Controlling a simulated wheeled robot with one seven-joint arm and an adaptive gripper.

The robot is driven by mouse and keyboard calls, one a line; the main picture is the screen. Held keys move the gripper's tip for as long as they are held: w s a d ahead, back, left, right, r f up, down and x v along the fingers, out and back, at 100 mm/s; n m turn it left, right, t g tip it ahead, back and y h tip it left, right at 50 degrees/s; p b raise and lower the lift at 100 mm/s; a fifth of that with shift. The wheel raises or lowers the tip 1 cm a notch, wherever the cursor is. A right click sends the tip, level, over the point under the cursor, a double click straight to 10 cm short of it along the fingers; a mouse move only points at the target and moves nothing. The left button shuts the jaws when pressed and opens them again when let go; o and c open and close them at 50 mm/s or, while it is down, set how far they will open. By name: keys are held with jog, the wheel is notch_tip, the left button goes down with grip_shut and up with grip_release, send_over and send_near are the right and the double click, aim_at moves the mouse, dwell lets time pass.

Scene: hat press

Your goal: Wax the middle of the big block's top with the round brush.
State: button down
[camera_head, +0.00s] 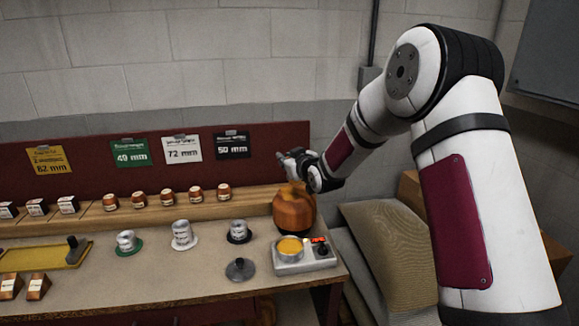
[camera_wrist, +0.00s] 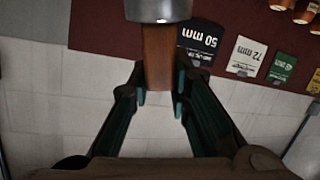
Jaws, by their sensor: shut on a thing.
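The big block (camera_head: 293,212) is a rounded orange-brown wooden form at the right end of the bench. My gripper (camera_head: 289,158) is above its top, reaching in from the right. In the wrist view my gripper (camera_wrist: 158,98) is shut on the brown wooden handle of the round brush (camera_wrist: 158,58), which has a grey metal collar at the top edge. The brush's bristles are out of the wrist view. In the head view the brush cannot be made out clearly, so I cannot tell whether it touches the block.
A pot of yellow wax (camera_head: 290,246) sits on a warmer (camera_head: 305,262) with a red display, in front of the block. A grey knobbed lid (camera_head: 240,269) lies left of it. Small hats (camera_head: 183,235), small wooden blocks (camera_head: 167,197) and a yellow tray (camera_head: 42,257) occupy the bench further left.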

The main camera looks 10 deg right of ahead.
jog(key=shift+r, duration=0.95)
